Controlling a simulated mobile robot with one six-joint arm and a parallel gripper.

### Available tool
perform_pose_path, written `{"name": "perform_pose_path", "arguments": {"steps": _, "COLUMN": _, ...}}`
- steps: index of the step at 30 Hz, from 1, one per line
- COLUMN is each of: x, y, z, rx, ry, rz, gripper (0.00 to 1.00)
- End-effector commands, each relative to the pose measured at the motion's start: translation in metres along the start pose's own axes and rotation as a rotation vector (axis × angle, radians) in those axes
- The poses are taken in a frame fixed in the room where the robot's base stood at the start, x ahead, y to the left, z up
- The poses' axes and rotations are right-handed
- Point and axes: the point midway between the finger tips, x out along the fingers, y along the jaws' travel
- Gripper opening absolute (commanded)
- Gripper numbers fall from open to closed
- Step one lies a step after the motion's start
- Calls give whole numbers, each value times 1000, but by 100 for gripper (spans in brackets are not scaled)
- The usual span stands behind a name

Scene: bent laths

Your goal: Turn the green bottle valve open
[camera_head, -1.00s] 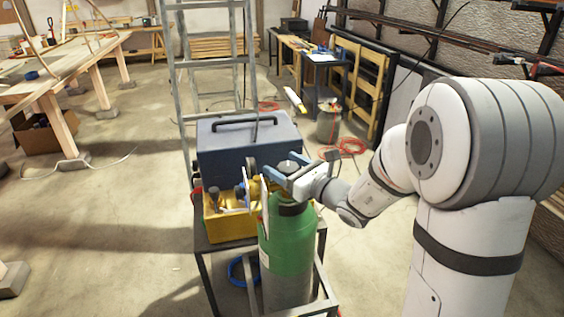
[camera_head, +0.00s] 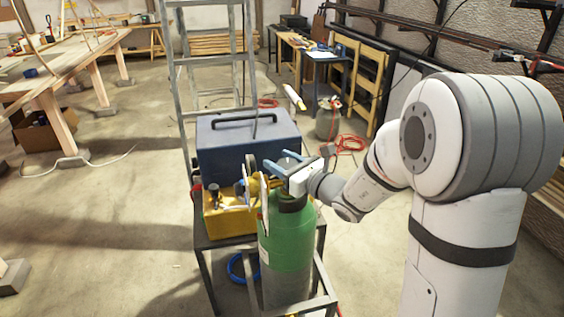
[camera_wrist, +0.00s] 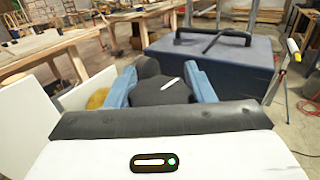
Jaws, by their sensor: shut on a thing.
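The green bottle (camera_head: 290,243) stands upright at the front of a metal-framed cart. Its valve is a dark knob on top; in the wrist view the knob (camera_wrist: 158,92) sits between the blue fingers and bears a short white mark. My gripper (camera_head: 279,164) reaches in from the right over the bottle top. Its fingers are shut on the valve knob, one on each side, as the wrist view of the gripper (camera_wrist: 162,77) also shows. The fingers hide most of the knob in the head view.
A blue case (camera_head: 247,145) with a black handle stands just behind the bottle. A yellow box (camera_head: 228,222) with fittings and pale discs is close on the left. A stepladder (camera_head: 213,70) stands behind. A blue hose coil (camera_head: 238,268) lies low in the cart.

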Motion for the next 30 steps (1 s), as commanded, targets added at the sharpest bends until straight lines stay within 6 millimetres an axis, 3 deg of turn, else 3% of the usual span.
{"name": "perform_pose_path", "arguments": {"steps": 11, "x": 0, "y": 1, "z": -1, "rx": 0, "ry": -1, "rz": 111, "gripper": 26}}
{"name": "perform_pose_path", "arguments": {"steps": 30, "x": -2, "y": 10, "z": 1, "rx": 0, "ry": 1, "rz": 619, "gripper": 26}}
